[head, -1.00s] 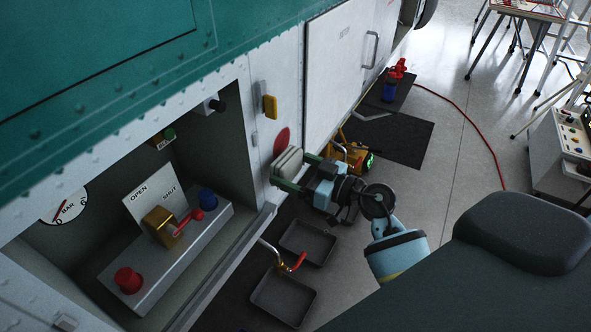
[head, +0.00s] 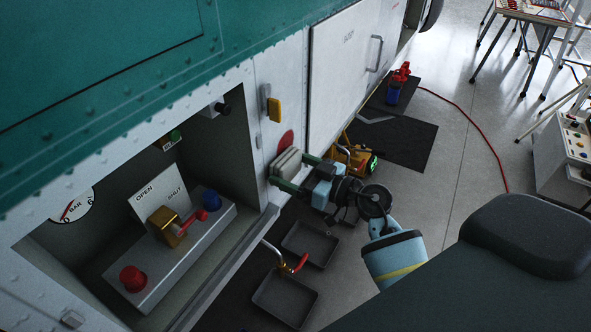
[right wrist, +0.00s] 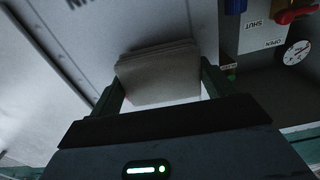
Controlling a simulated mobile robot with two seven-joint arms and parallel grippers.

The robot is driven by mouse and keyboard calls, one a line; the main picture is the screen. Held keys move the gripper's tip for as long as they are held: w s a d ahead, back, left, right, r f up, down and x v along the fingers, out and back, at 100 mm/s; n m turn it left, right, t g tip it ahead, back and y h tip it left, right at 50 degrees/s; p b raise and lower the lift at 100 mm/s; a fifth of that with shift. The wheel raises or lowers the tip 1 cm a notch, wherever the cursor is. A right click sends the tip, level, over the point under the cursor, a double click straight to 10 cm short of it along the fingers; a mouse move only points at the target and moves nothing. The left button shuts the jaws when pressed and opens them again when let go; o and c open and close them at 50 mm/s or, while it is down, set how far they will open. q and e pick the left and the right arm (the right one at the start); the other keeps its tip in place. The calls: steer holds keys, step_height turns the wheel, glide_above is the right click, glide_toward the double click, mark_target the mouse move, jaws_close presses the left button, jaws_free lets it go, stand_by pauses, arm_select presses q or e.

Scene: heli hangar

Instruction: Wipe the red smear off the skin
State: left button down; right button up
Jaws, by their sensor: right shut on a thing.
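The red smear (head: 286,140) is a red patch on the white skin panel, just right of the open valve bay. My right gripper (head: 290,171) is shut on a pale, layered wiping pad (head: 287,161). The pad is at the skin just below the smear and hides its lower edge. I cannot tell whether the pad touches the skin. My left gripper is not in view.
The open bay on the left holds a valve box (head: 160,270) with red and blue knobs and a lever. A yellow handle (head: 274,109) sits above the smear.

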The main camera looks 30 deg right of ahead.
mark_target(302, 160)
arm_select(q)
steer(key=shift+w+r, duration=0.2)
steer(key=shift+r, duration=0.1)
arm_select(e)
steer(key=shift+w+a, duration=0.15)
steer(key=shift+w, duration=0.15)
steer(key=shift+w+d+r+p, duration=0.1)
steer(key=shift+w+d+p, duration=0.15)
steer(key=shift+d, duration=0.25)
steer(key=shift+w+d+r+p, duration=0.1)
steer(key=shift+w+d+p, duration=0.15)
steer(key=shift+d, duration=0.2)
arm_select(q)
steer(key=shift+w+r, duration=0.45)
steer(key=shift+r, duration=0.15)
arm_select(e)
steer(key=shift+w+d+f, duration=0.2)
steer(key=shift+w+d, duration=0.15)
steer(key=shift+d, duration=0.4)
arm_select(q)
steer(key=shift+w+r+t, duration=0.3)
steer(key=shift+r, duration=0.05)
arm_select(e)
steer(key=shift+w+d, duration=0.55)
steer(key=shift+d, duration=0.25)
steer(key=shift+w+d, duration=0.5)
steer(key=shift+d, duration=0.25)
arm_select(q)
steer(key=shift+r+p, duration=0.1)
steer(key=shift+p, duration=0.2)
